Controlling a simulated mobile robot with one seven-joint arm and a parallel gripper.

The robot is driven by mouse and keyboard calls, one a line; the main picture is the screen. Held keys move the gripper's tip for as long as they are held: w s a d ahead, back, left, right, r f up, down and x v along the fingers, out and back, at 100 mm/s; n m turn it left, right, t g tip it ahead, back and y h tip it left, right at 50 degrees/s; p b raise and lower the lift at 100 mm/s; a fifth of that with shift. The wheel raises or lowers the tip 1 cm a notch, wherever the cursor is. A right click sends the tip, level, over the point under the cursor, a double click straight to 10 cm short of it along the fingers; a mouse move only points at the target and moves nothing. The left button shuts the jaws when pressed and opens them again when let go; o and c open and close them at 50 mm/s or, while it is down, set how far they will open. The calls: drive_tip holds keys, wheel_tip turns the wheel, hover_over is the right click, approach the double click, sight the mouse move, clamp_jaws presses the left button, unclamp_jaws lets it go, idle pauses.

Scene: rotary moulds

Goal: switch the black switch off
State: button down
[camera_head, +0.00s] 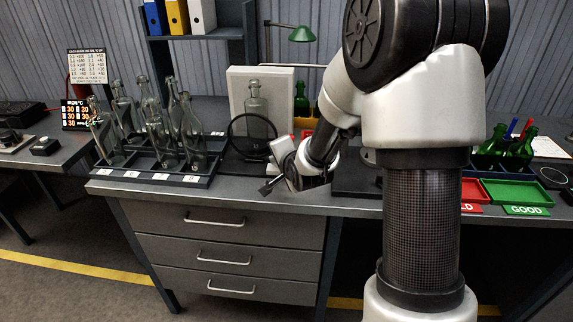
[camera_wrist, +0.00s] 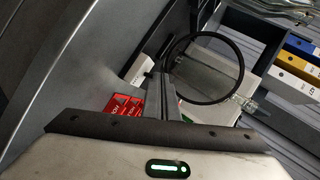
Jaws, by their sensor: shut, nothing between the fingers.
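I cannot pick out the black switch for certain in either view. A small black device with a raised top (camera_head: 44,146) sits on the left table in the head view; I cannot tell if it is the switch or how it is set. My gripper (camera_head: 268,188) is shut and empty over the front edge of the middle bench, well to the right of that device. In the wrist view my gripper's fingers (camera_wrist: 160,92) are together, with nothing visible between them.
A rack (camera_head: 145,177) of clear bottles stands left of my gripper. A black-rimmed round lens (camera_head: 230,139) stands before a pale panel (camera_head: 235,82) and a bottle. Red boxes (camera_wrist: 122,106) lie near the fingers. A green tray (camera_head: 517,192) is at right.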

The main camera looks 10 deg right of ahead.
drive_tip(key=shift+r, duration=0.1)
drive_tip(key=shift+r+p, duration=0.6)
drive_tip(key=shift+r, duration=0.15)
drive_tip(key=shift+s, duration=0.1)
